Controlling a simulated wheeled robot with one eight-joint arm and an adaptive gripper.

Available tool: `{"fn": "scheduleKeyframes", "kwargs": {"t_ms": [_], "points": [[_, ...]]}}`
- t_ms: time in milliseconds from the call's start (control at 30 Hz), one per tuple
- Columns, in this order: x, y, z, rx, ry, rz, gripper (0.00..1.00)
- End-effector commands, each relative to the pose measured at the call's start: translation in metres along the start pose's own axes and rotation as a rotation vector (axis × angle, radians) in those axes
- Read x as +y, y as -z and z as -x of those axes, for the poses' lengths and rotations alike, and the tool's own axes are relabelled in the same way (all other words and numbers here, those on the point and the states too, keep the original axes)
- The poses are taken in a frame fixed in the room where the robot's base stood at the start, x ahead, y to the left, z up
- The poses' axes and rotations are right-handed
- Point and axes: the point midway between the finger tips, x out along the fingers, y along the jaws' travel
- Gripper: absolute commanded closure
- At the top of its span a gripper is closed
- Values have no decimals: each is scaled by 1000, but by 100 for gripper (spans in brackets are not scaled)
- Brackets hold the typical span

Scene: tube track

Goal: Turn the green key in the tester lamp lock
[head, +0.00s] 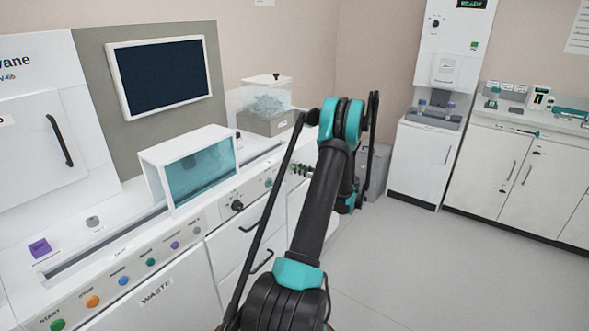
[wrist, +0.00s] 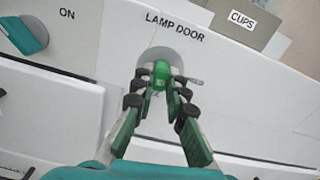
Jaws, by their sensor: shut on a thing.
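The green key (wrist: 161,74) stands in the round grey lock (wrist: 150,56) under the words LAMP DOOR in the wrist view. My gripper (wrist: 157,82) is shut on the key's head, with one finger on each side. The fingers hide part of the key and the lower part of the lock, so I cannot tell how far the key is turned. In the head view my arm hides the lock and the key.
A teal knob (wrist: 22,36) marked ON is left of the lock, and a grey box marked CUPS (wrist: 245,24) is above right. In the head view a glass-fronted white box (head: 190,165) stands on the counter. Open floor (head: 430,270) lies to the right.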

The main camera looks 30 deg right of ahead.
Motion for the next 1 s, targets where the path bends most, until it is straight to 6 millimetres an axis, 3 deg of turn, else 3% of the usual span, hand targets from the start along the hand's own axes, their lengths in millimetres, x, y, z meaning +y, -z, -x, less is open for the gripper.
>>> {"fn": "scheduleKeyframes", "kwargs": {"t_ms": [200, 500, 800, 1000], "points": [[0, 0, 0, 0, 0, 152, 100], [0, 0, 0, 0, 1, 172, 100], [0, 0, 0, 0, 1, 419, 100], [0, 0, 0, 0, 1, 436, 100]]}}
